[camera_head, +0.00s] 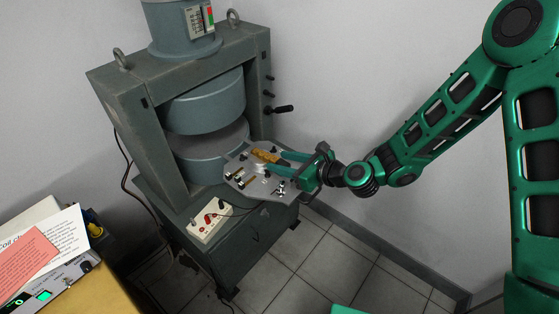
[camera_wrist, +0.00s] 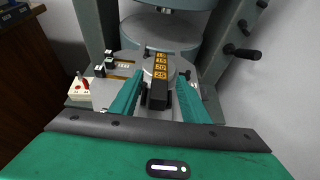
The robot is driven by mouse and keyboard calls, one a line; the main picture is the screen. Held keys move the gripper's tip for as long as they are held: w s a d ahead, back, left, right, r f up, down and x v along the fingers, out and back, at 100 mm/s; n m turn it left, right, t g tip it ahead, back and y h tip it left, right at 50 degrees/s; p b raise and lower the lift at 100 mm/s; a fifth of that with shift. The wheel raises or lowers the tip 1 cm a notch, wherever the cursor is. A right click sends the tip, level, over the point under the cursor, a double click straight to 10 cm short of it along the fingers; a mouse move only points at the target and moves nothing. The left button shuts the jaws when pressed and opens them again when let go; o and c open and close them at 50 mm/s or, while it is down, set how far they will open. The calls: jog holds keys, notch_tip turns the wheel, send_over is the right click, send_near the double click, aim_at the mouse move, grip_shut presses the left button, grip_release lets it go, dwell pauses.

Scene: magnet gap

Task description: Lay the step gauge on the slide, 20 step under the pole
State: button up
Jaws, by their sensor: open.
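The step gauge (camera_wrist: 160,67) is a brass-yellow strip with dark number marks and a black block-shaped handle (camera_wrist: 159,96) at its near end. It also shows in the head view (camera_head: 265,156). It appears to lie on the grey slide plate (camera_head: 277,194), pointing toward the magnet. My gripper (camera_wrist: 161,75) is open, with one teal finger on each side of the black handle and visible space between. The lower pole (camera_head: 210,152) and upper pole (camera_head: 207,102) are large grey discs with a gap between them. The number nearest the pole is too small to read surely.
The magnet's grey frame (camera_head: 152,130) stands around the poles, with a black lever (camera_head: 283,109) on its right. Small posts and fittings stand on the plate. A white switch box (camera_head: 210,221) sits front left. A desk with papers (camera_head: 40,255) is at lower left.

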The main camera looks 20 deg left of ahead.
jog(key=v, duration=0.8)
jog(key=shift+s+d+r, duration=0.1)
jog(key=shift+d+r, duration=0.05)
jog(key=shift+d, duration=0.2)
jog(key=s+d+r+n+g+h, duration=0.15)
jog(key=d+n+h, duration=0.45)
jog(key=d, duration=1.1)
jog(key=s+d+r+n+g+h, duration=0.1)
jog(key=d+r+n+h, duration=0.25)
jog(key=d+n, duration=0.9)
jog(key=s+d+r+m+g+h, duration=0.1)
jog(key=s+d+r, duration=0.3)
jog(key=s+d, duration=0.6)
jog(key=s+d+r+m+g+h, duration=0.1)
jog(key=s+d+r, duration=0.3)
jog(key=s+d, duration=0.7)
jog(key=shift+r+h, duration=0.35)
jog(key=shift+r, duration=0.05)
jog(key=shift+m+g, duration=0.25)
